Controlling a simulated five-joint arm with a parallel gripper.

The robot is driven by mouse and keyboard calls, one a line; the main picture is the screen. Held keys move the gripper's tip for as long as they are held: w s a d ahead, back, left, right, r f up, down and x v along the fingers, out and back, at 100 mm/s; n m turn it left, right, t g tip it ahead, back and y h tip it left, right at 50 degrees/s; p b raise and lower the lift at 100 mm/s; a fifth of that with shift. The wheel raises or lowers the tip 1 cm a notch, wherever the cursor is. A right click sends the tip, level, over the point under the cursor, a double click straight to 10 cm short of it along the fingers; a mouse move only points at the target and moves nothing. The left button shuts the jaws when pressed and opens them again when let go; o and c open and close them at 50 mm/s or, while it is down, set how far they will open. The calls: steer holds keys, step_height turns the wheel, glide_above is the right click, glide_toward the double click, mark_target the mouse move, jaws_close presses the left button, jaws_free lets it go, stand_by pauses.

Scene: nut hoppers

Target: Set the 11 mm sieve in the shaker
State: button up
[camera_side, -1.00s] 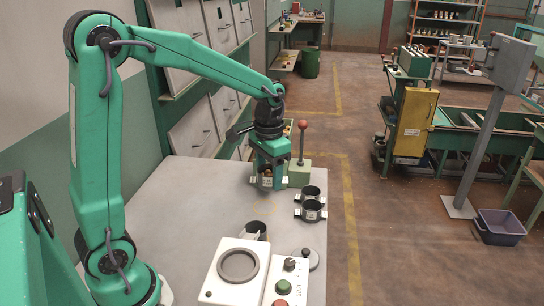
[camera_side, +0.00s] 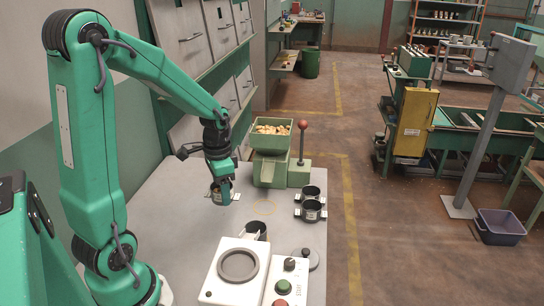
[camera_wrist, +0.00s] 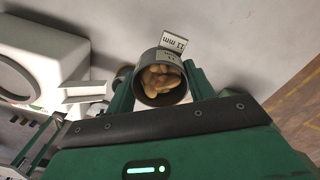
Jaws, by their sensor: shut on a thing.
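My gripper (camera_side: 220,182) is shut on the 11 mm sieve (camera_side: 222,194), a dark cup with a white tab, held above the table at the left of the nut hopper. In the wrist view the sieve (camera_wrist: 163,58) sits between the two green fingers of my gripper (camera_wrist: 162,92). Its tab reads "11 mm" and brown nuts lie in it. The white shaker (camera_side: 213,284), with a grey round ring on top, stands at the table's front, below and apart from the sieve. Part of the shaker (camera_wrist: 72,45) shows at the left of the wrist view.
Two dark sieves (camera_side: 311,193) with tabs stand at the table's right edge. Another dark cup (camera_side: 255,230) is just behind the shaker. The green hopper (camera_side: 270,140) full of nuts and a red-knobbed lever (camera_side: 302,125) stand at the back.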

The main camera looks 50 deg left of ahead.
glide_above(226, 226)
steer(key=shift+a+f, duration=0.1)
steer(key=shift+f, duration=2.5)
steer(key=shift+f, duration=2.1)
steer(key=o, duration=1.1)
steer(key=shift+f, duration=0.1)
steer(key=shift+r, duration=6.15)
